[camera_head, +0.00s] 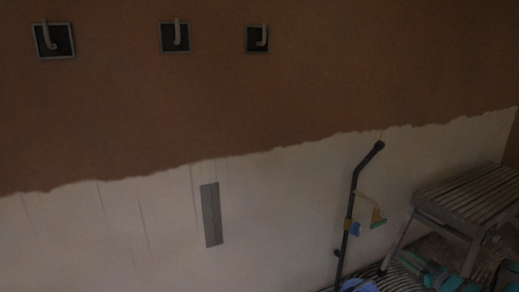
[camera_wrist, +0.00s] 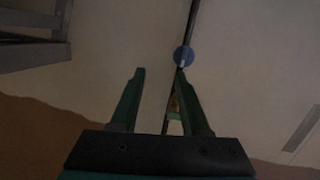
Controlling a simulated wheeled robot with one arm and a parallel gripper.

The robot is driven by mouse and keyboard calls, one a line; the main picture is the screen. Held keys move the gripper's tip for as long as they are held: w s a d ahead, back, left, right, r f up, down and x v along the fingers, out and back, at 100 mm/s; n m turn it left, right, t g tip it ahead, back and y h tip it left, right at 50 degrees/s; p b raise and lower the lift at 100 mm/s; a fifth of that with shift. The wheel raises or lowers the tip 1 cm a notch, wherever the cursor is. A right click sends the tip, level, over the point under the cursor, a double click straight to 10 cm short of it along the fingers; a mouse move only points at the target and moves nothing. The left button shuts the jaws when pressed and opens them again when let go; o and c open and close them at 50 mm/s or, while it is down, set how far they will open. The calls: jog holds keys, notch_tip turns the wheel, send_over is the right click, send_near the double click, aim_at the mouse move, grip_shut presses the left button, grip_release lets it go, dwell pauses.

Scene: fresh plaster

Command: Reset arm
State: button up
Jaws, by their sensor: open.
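My gripper (camera_wrist: 159,72) shows in the wrist view with its two green fingers spread apart and nothing between them. Pale wall shows beyond the gap. The right fingertip appears just below a blue round piece (camera_wrist: 184,57) on a dark pole, but I cannot tell the distance. Green parts (camera_head: 440,277) at the lower right of the head view, in front of the bench, look like my arm; the fingertips cannot be made out there.
A dark upright pole (camera_head: 350,215) carrying small blue and green pieces stands by the wall. A slatted bench (camera_head: 470,193) stands at right; it also shows in the wrist view (camera_wrist: 35,50).

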notch_tip(320, 180, up, 10)
jog(key=w+a+m+g+h, duration=0.1)
jog(key=w+m+g+h, duration=0.1)
jog(key=w+g+h, duration=0.3)
jog(key=s+a+r+m+g+h, duration=0.2)
jog(key=s+a+r+h, duration=0.25)
jog(key=s+a, duration=0.5)
jog(key=s+a+g+y, duration=0.2)
jog(key=s+a+g, duration=0.1)
jog(key=s+a, duration=0.7)
jog(key=s+a+g+y, duration=0.2)
jog(key=s+a+g, duration=0.2)
jog(key=s+a, duration=0.6)
jog(key=s+a+r+g+y, duration=0.1)
jog(key=s+a, duration=0.9)
jog(key=s, duration=1.2)
jog(key=shift+s+a+g+y, duration=0.25)
jog(key=shift+g+y, duration=0.2)
jog(key=shift+g, duration=0.75)
jog(key=shift+d+r, duration=0.1)
